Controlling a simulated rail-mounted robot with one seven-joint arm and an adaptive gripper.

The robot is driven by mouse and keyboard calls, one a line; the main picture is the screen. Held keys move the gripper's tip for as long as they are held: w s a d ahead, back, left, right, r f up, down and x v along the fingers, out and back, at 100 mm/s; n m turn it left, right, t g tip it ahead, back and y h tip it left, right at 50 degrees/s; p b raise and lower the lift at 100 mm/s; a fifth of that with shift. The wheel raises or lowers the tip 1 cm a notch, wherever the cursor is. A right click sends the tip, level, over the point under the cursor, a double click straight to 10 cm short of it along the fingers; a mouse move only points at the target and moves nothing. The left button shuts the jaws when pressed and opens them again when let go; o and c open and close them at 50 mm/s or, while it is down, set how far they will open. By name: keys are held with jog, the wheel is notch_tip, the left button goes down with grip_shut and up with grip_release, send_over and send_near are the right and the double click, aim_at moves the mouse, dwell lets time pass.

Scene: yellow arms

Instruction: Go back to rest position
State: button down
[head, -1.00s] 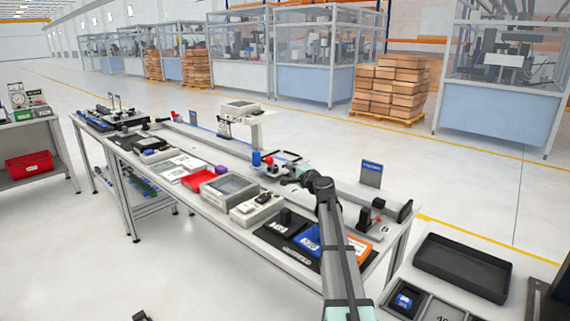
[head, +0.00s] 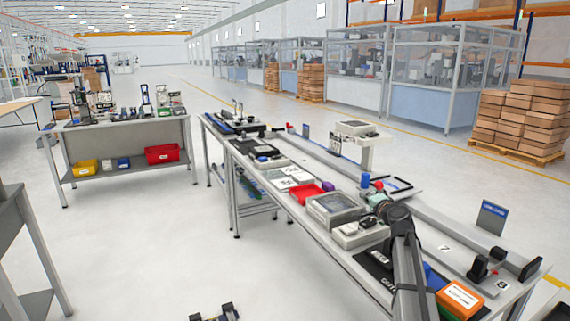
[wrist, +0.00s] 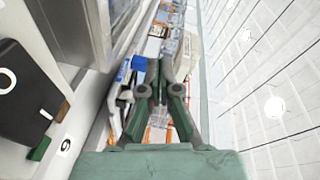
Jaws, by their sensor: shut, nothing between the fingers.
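My gripper (wrist: 154,76) shows in the wrist view with its two dark green fingers drawn together, shut and empty. In the head view, my arm rises from the lower right and bends over the long workbench (head: 340,262). Its pale green wrist part is near the middle of the bench, close to a blue cylinder (head: 365,180). The fingertips are hidden or too small to tell in the head view. In the wrist view, a blue object (wrist: 124,70) shows left of the fingers; I cannot tell whether it touches them.
The bench holds a red tray (head: 306,193), a grey box (head: 336,208), an orange box (head: 459,299) and a small upright sign (head: 491,217). A second table (head: 120,128) with a red bin (head: 162,153) stands at the left. Open floor lies between the tables.

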jog(key=a+f+n+g+y+p, duration=0.25)
jog(key=a+n, duration=0.55)
jog(key=a, duration=1.4)
jog(key=s+f+n+g+h, duration=0.15)
jog(key=s+f, duration=0.35)
jog(key=f, duration=0.5)
jog(key=s+f+g+y, duration=0.1)
jog(key=s+f+g, duration=0.2)
jog(key=s+f, duration=0.45)
jog(key=s+f+g+h, duration=0.1)
jog(key=s+f+g, duration=0.15)
jog(key=f, duration=0.95)
jog(key=s+d+f+n+g+h+p, duration=0.1)
jog(key=s+f+g, duration=0.2)
jog(key=s+f, duration=0.9)
jog(key=s+d+f+n+g+h+p, duration=0.1)
jog(key=s+f+g, duration=0.5)
jog(key=s, duration=1)
jog(key=s+d+f+g, duration=0.1)
jog(key=s, duration=0.9)
jog(key=s+d+f+g+h, duration=0.1)
jog(key=s+d+f+g, duration=0.1)
jog(key=s, duration=0.8)
jog(key=s+d+f+g+h, duration=0.1)
jog(key=s+f, duration=0.1)
jog(key=s, duration=0.8)
jog(key=shift+d+f+n+g+p, duration=0.25)
jog(key=shift+d+n+g+p, duration=0.1)
jog(key=shift+d+n+p, duration=0.1)
